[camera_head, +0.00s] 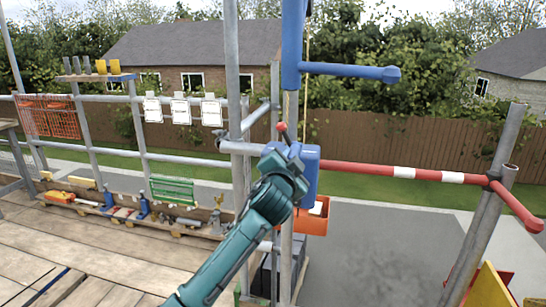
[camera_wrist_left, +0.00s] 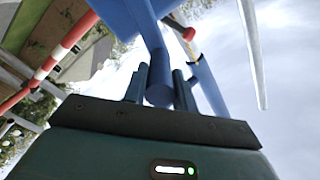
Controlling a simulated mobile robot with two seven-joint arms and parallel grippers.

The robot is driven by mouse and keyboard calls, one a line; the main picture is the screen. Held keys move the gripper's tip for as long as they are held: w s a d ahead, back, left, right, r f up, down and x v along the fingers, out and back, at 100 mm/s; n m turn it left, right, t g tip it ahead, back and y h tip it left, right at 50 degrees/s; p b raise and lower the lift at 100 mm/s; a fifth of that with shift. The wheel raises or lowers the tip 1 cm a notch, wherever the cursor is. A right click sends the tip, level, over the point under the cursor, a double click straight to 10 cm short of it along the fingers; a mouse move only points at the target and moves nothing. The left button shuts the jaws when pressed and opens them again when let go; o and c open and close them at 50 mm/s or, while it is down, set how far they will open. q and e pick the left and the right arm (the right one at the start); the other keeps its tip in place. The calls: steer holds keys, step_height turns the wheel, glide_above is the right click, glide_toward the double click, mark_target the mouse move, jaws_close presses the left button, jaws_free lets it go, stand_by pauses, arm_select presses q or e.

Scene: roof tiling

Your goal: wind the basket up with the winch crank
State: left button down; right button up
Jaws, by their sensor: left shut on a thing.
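My left gripper (camera_head: 292,158) is at the blue winch (camera_head: 310,172) on the scaffold post, with its arm reaching up from below. In the left wrist view, the two dark fingers (camera_wrist_left: 160,85) are shut around the end of a blue bar, the winch crank (camera_wrist_left: 158,94). The gripper hides most of the crank in the head view. A small lever with a red knob (camera_head: 281,127) stands above the gripper. An orange basket (camera_head: 313,222) shows low behind the winch and post, partly hidden. My right gripper is not in view.
A blue hoist arm (camera_head: 350,70) sticks out above, with a rope (camera_head: 306,40) beside its mast. A red and white rail (camera_head: 400,172) runs to the right. Scaffold tubes stand close to my left arm. A plank deck (camera_head: 90,255) lies at the left.

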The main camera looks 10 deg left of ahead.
arm_select(q)
steer(key=d+f+m, duration=0.8)
steer(key=d+m, duration=0.1)
steer(key=m, duration=0.2)
steer(key=shift+s+d, duration=0.25)
steer(key=shift+d, duration=0.05)
steer(key=shift+f, duration=0.15)
steer(key=c, duration=1.1)
jaws_free()
steer(key=shift+a, duration=0.1)
steer(key=s, duration=0.8)
steer(key=s+b, duration=0.1)
steer(key=s, duration=0.4)
steer(key=shift+a, duration=0.25)
